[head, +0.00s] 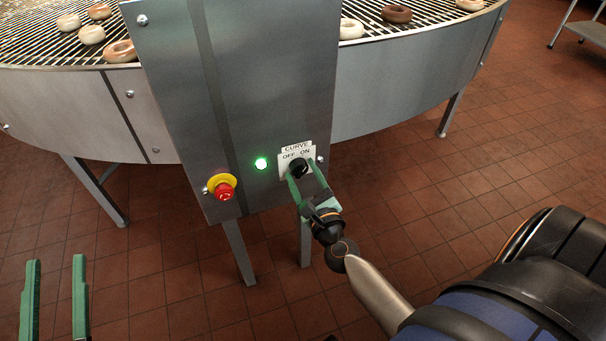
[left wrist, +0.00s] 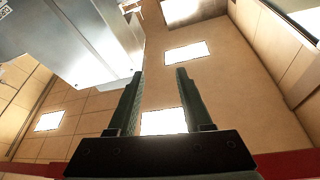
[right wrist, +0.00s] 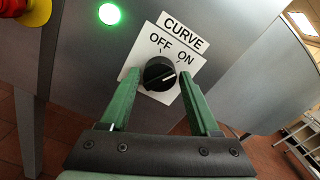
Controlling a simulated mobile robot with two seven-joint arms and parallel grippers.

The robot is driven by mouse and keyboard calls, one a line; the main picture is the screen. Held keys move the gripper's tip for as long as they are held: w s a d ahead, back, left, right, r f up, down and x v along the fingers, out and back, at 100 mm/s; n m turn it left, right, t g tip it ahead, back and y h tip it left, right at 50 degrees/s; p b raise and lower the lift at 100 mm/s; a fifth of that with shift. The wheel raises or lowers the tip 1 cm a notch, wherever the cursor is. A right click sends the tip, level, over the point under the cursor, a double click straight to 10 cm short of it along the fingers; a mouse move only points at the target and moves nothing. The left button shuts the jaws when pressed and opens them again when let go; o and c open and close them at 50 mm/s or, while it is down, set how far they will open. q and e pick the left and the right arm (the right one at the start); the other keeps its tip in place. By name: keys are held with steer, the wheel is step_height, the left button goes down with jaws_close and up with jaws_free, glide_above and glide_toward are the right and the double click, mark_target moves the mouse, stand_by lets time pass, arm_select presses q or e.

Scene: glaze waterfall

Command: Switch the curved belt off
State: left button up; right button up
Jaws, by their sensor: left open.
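A black rotary knob (head: 298,168) sits on a white plate marked CURVE, OFF and ON, low on the grey control panel. A green lamp (head: 261,163) left of the plate is lit. My right gripper (head: 304,175) is at the plate, its green fingers apart on either side of the knob; the right wrist view shows the fingertips (right wrist: 161,75) slightly clear of it. My left gripper (head: 54,262) is open and empty at the lower left, far from the panel.
A red emergency button (head: 223,190) on a yellow base sits left of the lamp. The curved belt (head: 407,30) carries several ring-shaped pieces behind the panel (head: 265,80). Metal legs stand below. The tiled floor (head: 480,150) is clear at right.

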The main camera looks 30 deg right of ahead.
jaws_close()
arm_select(q)
steer(key=shift+w+f, duration=0.1)
stand_by(0.3)
arm_select(e)
steer(key=shift+n, duration=0.3)
steer(key=n+p, duration=0.2)
steer(key=n, duration=0.2)
steer(key=shift+r+n+p, duration=0.1)
steer(key=shift+n+p, duration=0.2)
steer(key=shift+p, duration=0.1)
steer(key=n+p, duration=0.1)
steer(key=n, duration=0.1)
steer(key=shift+n, duration=0.3)
steer(key=shift+n+p, duration=0.75)
steer(key=shift+n, duration=0.35)
arm_select(q)
steer(key=s+f+n+g+y, duration=0.2)
steer(key=f+g, duration=0.3)
steer(key=f, duration=0.7)
steer(key=s+f+n+g+y, duration=0.2)
steer(key=s+f+g, duration=0.3)
steer(key=f, duration=0.8)
steer(key=shift+a+n+g+y+p, duration=0.15)
steer(key=shift+n+g+y+p, duration=0.2)
steer(key=shift+g, duration=0.45)
arm_select(e)
steer(key=shift+n, duration=0.9)
arm_select(q)
steer(key=shift+r, duration=0.1)
